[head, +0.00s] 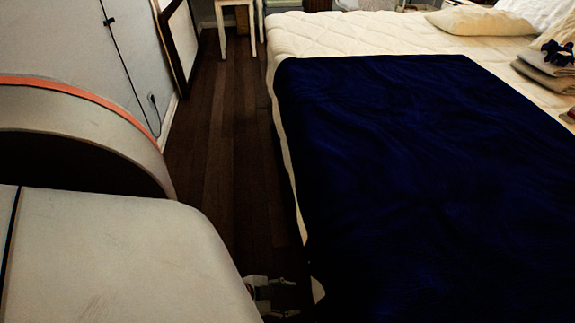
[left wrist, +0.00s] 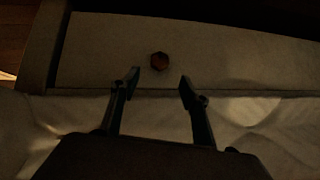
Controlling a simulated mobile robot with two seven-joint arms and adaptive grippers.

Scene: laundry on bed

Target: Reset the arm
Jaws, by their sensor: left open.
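My left arm (head: 110,245) fills the lower left of the head view, large and pale with an orange stripe. My left gripper (head: 285,297) shows only partly at the bottom edge of the head view, low beside the near part of the bed. In the left wrist view the left gripper (left wrist: 159,82) has its two dark fingers spread, with nothing between them. My right gripper is not in view.
The bed (head: 335,33) with a dark blue cover (head: 400,150) fills the right side. A pillow (head: 480,21) and folded cloths (head: 548,74) lie at its far right. A narrow strip of dark wooden floor (head: 232,130) runs between bed and wall. A white stool (head: 238,4) stands at the back.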

